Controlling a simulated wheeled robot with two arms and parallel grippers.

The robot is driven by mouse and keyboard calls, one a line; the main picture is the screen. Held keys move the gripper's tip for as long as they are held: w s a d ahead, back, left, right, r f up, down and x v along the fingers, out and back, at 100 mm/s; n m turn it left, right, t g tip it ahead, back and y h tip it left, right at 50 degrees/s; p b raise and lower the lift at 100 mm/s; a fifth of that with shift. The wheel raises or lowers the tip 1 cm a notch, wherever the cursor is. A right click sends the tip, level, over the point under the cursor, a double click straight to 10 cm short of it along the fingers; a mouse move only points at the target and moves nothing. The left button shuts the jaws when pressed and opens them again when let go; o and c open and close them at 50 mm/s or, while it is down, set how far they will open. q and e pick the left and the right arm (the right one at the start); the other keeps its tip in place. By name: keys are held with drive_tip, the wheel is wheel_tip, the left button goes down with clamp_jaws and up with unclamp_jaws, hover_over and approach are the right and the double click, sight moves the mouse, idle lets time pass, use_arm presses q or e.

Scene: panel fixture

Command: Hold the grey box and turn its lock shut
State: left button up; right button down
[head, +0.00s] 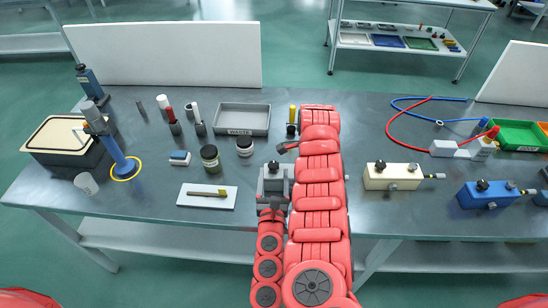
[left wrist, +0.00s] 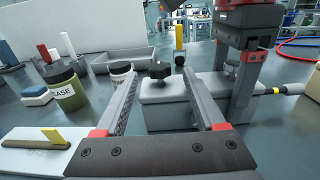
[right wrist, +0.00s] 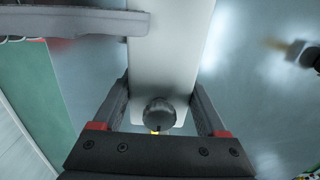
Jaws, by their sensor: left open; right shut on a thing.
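In the head view my arms hide much of the box.
A cream box (head: 392,180) and a blue box (head: 485,196) stand to the right. Jars (head: 210,157), a white plate with a brass-coloured piece (head: 207,196) and a grey tray (head: 242,119) are to the left. Bare bench lies between the grey and cream boxes.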

sight(274, 162)
use_arm(q)
drive_tip(key=w, duration=0.7)
drive_tip(key=shift+w, duration=0.1)
clamp_jaws()
